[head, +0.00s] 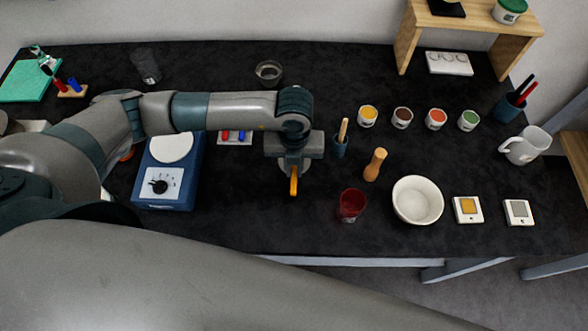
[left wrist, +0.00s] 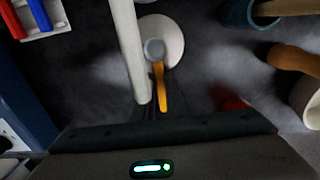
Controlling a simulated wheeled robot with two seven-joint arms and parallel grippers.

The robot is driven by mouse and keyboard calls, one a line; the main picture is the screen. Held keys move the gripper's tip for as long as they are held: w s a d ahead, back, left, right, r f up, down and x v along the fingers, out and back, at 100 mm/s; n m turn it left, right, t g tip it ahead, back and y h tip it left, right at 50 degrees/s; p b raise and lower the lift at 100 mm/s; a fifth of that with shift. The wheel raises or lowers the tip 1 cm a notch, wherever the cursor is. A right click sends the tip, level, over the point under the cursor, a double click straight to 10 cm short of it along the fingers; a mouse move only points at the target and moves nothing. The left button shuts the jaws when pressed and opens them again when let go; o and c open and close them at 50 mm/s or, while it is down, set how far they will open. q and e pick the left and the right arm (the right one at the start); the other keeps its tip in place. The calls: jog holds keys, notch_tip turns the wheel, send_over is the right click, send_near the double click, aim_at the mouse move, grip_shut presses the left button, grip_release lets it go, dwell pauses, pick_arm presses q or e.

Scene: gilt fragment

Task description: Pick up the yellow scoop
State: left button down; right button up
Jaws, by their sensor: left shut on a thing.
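The yellow scoop (head: 293,182) hangs from my left gripper (head: 292,168) over the front middle of the dark bench. My left gripper is shut on the scoop. In the left wrist view the scoop (left wrist: 160,84) shows as a yellow-orange handle with a round grey end. That end lies in front of a pale round dish (left wrist: 172,35). I cannot tell whether the scoop touches the dish. The fingertips are partly hidden in both views. My right gripper is not in view.
A blue scale (head: 167,188) stands left. Several small paint pots are behind. The bench's front edge is close.

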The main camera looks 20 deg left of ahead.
pick_arm(q)
jog(key=shift+r+b, duration=0.3)
jog(key=shift+r, duration=0.1)
jog(key=shift+d+r+b, duration=0.2)
jog(key=shift+r+b, duration=0.2)
jog(key=shift+r, duration=0.2)
jog(key=shift+d+r+b, duration=0.15)
jog(key=shift+r+b, duration=0.2)
jog(key=shift+r, duration=0.25)
jog(key=s+d+r+b, duration=0.3)
jog(key=d+r, duration=0.4)
jog(key=d, duration=0.3)
jog(key=shift+s+d+b, duration=0.25)
jog(key=shift+b, duration=0.1)
jog(key=shift+a, duration=0.1)
